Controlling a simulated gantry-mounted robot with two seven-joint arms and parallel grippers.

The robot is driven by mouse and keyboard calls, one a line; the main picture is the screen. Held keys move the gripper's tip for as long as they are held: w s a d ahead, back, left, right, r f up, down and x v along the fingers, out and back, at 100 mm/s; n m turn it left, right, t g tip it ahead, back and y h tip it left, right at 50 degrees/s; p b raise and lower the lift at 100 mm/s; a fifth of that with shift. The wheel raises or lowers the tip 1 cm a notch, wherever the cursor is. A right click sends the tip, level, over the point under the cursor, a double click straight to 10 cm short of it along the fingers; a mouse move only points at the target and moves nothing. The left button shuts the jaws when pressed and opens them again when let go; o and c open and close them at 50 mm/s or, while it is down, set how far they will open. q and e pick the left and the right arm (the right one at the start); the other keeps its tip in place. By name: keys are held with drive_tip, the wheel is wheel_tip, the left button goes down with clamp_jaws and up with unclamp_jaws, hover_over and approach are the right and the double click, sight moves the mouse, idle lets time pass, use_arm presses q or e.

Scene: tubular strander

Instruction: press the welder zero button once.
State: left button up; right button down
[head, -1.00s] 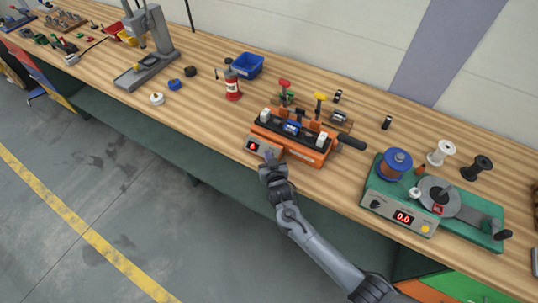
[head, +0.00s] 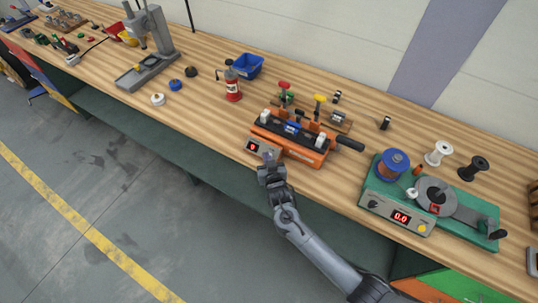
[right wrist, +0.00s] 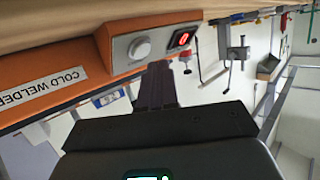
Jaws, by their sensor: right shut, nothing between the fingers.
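The orange cold welder (head: 305,151) stands near the front edge of the bench. Its grey control panel (head: 251,145) faces front, with a small red display. In the right wrist view the panel carries a pale round button (right wrist: 139,48) beside the red display (right wrist: 179,40), which seems to read 0. My right gripper (head: 268,157) is shut and empty, just in front of the panel and hiding part of it in the head view. In the right wrist view its fingertips (right wrist: 157,72) are close to the button but look apart from it. My left gripper is not in view.
A green winding machine (head: 405,205) with a red display stands to the right. A red bottle (head: 233,91) and a blue bin (head: 247,66) stand behind left. The welder's black handle (head: 350,144) sticks out to the right.

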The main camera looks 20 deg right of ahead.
drive_tip(key=s+a+r+p, duration=0.1)
drive_tip(key=p, duration=0.1)
drive_tip(key=s+a+r+p, duration=0.1)
drive_tip(key=r+p, duration=0.1)
drive_tip(key=shift+a+r, duration=0.25)
drive_tip(key=shift+a, duration=0.15)
idle(0.5)
